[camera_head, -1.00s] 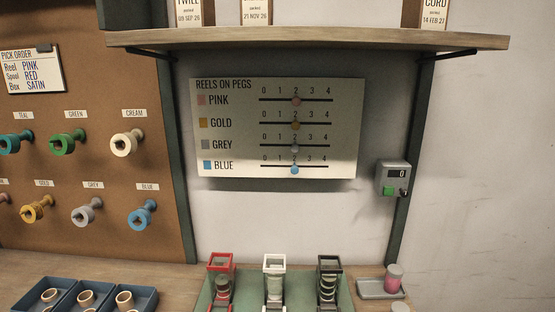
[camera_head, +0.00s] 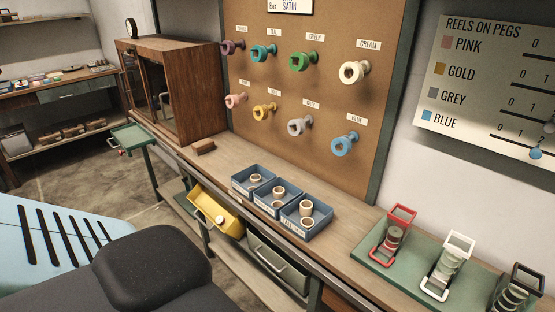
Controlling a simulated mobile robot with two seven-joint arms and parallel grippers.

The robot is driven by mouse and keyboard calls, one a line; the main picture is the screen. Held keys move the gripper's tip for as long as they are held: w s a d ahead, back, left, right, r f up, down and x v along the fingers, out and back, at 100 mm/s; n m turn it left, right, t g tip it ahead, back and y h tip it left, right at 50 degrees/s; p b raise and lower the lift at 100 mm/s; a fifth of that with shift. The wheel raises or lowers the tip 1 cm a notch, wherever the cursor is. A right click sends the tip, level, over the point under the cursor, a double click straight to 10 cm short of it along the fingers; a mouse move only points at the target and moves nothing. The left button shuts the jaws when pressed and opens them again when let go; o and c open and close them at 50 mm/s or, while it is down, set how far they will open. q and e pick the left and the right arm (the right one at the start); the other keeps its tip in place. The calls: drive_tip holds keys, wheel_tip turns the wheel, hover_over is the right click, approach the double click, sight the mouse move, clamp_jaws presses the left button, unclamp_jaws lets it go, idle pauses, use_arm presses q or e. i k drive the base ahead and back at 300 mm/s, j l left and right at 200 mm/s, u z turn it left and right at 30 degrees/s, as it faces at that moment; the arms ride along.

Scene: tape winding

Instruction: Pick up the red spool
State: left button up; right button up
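I cannot pick out a plainly red spool. A red-framed holder (camera_head: 401,216) stands on a green mat (camera_head: 372,264) at the right, with a stack of greyish discs (camera_head: 392,238) in it. A small red spot (camera_head: 121,153) shows by a green tray (camera_head: 131,137) at the far left, too small to identify. Neither of my grippers is in view.
Coloured reels hang on a brown pegboard (camera_head: 300,90), including a blue one (camera_head: 343,144). A wooden cabinet (camera_head: 180,85) stands on the bench's left end. A yellow bin (camera_head: 214,208) sits below the front edge.

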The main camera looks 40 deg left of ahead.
sight(220, 220)
drive_tip(key=u, duration=1.9)
